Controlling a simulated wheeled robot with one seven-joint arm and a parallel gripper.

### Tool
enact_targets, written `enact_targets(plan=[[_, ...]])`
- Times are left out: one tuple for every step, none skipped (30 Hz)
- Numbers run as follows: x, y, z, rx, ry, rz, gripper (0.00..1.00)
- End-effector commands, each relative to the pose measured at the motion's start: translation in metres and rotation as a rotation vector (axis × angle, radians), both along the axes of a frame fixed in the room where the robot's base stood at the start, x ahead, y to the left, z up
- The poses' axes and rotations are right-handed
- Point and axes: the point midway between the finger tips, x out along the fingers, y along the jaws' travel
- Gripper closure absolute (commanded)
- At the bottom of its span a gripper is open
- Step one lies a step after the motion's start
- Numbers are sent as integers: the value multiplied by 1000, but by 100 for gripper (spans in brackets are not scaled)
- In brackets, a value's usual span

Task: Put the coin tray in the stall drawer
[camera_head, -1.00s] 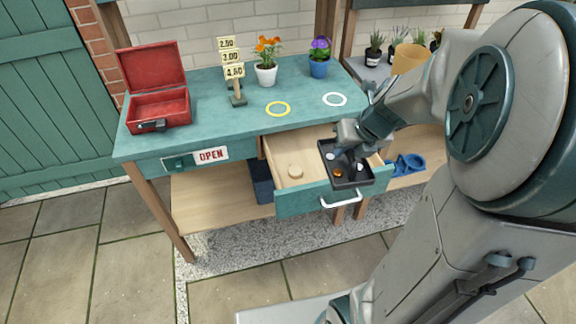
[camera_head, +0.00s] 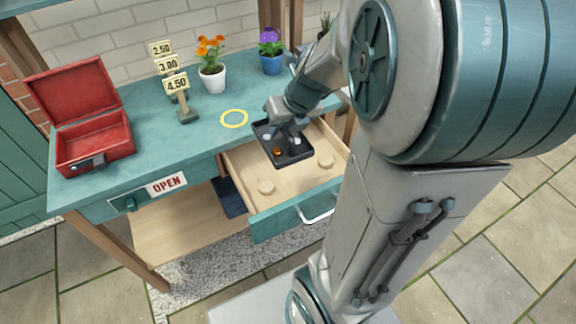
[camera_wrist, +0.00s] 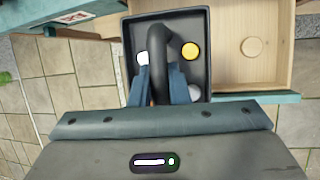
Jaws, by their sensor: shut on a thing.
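The black coin tray (camera_head: 290,157) hangs over the back part of the open stall drawer (camera_head: 283,224). Its coins, orange and pale, lie inside it. My gripper (camera_head: 291,124) is above the tray. In the wrist view my gripper (camera_wrist: 166,88) is shut on the arched dark handle of the coin tray (camera_wrist: 204,20). The drawer's pale wooden inside (camera_wrist: 284,28) shows beyond the tray. Two round wooden discs lie on the drawer floor, a left one (camera_head: 266,187) and a right one (camera_head: 325,161). I cannot tell the gap between tray and drawer floor.
On the teal stall top stand an open red cash box (camera_head: 95,150), a price sign (camera_head: 178,88), an orange-flowered pot (camera_head: 213,80) and a purple-flowered pot (camera_head: 271,60). A yellow ring (camera_head: 234,119) lies left of my gripper. An OPEN sign (camera_head: 166,185) is on the stall front.

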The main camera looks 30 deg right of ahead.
Motion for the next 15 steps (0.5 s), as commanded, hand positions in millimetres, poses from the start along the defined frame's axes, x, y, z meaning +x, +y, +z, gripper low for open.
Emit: enact_targets(plan=[[-2, 0, -19, 3, -4, -2, 100], [-3, 1, -25, 4, -4, 0, 100], [-5, 2, -33, 5, -6, 2, 100], [-6, 3, -38, 7, -6, 3, 100], [-8, 4, -44, 9, -6, 5, 100], [-9, 6, -52, 9, -6, 6, 100], [-10, 7, -57, 8, -7, 9, 100], [-12, 8, -62, 8, -7, 9, 100], [-14, 9, -69, 8, -6, 12, 100], [-15, 10, -73, 7, -6, 14, 100], [-16, 11, -78, 5, -6, 16, 100], [-18, 13, -83, 3, -6, 18, 100], [-19, 13, -87, 1, -5, 19, 100], [-20, 14, -90, 0, -5, 20, 100], [-21, 15, -94, -1, -4, 22, 100]])
